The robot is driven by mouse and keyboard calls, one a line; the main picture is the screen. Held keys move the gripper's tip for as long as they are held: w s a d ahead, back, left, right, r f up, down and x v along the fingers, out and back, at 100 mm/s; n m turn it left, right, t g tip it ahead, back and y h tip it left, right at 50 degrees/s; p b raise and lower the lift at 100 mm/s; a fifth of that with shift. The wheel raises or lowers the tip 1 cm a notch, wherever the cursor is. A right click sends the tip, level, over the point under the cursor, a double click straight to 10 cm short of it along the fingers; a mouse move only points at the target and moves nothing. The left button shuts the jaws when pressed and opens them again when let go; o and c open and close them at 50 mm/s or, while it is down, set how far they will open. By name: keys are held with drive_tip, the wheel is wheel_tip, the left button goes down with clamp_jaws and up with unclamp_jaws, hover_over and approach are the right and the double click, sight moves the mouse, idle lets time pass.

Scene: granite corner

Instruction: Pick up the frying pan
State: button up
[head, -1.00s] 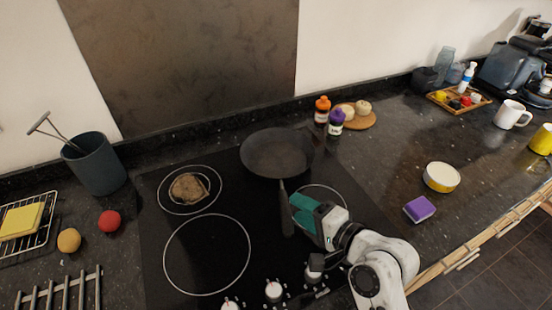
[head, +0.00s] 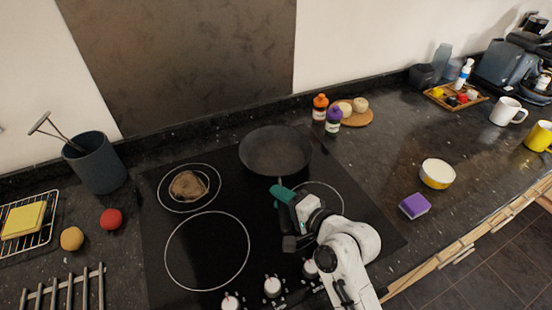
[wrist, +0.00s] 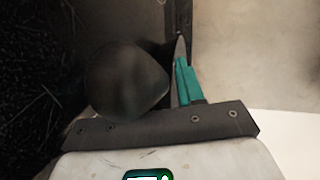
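The dark frying pan (head: 275,150) rests at the back of the black hob, with its handle (head: 281,181) towards the front. Most of the handle is hidden behind my gripper (head: 284,194) in the head view. In the wrist view, the rounded dark handle end (wrist: 127,80) fills the left of the middle, close to the camera. A teal finger (wrist: 187,82) of my gripper shows just right of it. The other finger is not clearly seen, so I cannot tell whether the fingers grip the handle.
A brown food piece (head: 188,185) lies on the back left burner. Orange (head: 320,107) and purple (head: 333,119) bottles stand right of the pan, near a round board (head: 353,119). A purple sponge (head: 415,205) and a yellow-white bowl (head: 437,173) lie on the right counter.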

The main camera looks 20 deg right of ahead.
clamp_jaws()
idle(0.3)
drive_tip(key=shift+r, duration=0.1)
